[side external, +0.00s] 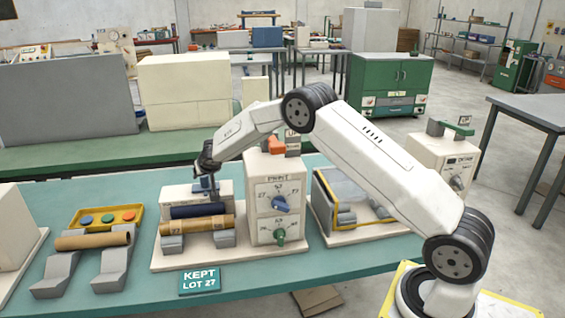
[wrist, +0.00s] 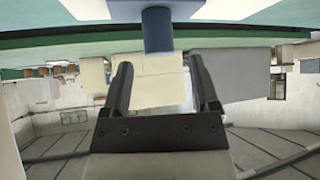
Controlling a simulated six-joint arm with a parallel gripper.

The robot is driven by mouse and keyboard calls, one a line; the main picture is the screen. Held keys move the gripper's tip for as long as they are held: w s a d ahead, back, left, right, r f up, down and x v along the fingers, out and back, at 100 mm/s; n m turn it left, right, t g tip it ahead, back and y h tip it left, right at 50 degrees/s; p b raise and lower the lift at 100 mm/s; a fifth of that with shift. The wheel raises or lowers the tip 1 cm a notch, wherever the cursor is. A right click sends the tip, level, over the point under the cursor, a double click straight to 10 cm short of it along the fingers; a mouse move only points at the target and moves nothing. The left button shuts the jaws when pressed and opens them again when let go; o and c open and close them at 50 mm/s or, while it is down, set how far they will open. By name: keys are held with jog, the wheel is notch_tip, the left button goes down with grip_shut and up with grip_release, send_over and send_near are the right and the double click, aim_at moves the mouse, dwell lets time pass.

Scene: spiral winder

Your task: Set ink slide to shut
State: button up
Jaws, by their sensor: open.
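The print machine has a cream box marked PRINT (side external: 277,200) with a blue knob (side external: 281,203) and a green knob (side external: 279,236) on its front. An orange handle (side external: 285,146) sits on its top. No part carries a readable ink slide label. A blue post (wrist: 157,30) stands out from a pale surface in the wrist view, possibly the slide's handle. My gripper (wrist: 161,65) is open, with the post in line with the gap just beyond its fingertips. In the side view my gripper (side external: 207,180) is above the dark blue roller (side external: 198,210), and its fingertips are hard to make out.
A brown tube (side external: 200,226) lies on grey supports before the roller. Another brown tube (side external: 92,240) rests on grey cradles at left, before a yellow tray (side external: 106,215) of coloured buttons. A yellow-framed clear guard (side external: 347,198) stands right of the print box. A KEPT LOT 27 sign (side external: 199,280) is at the front.

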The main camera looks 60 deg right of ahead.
aim_at(203, 177)
jog(key=shift+x, duration=2.8)
grip_shut()
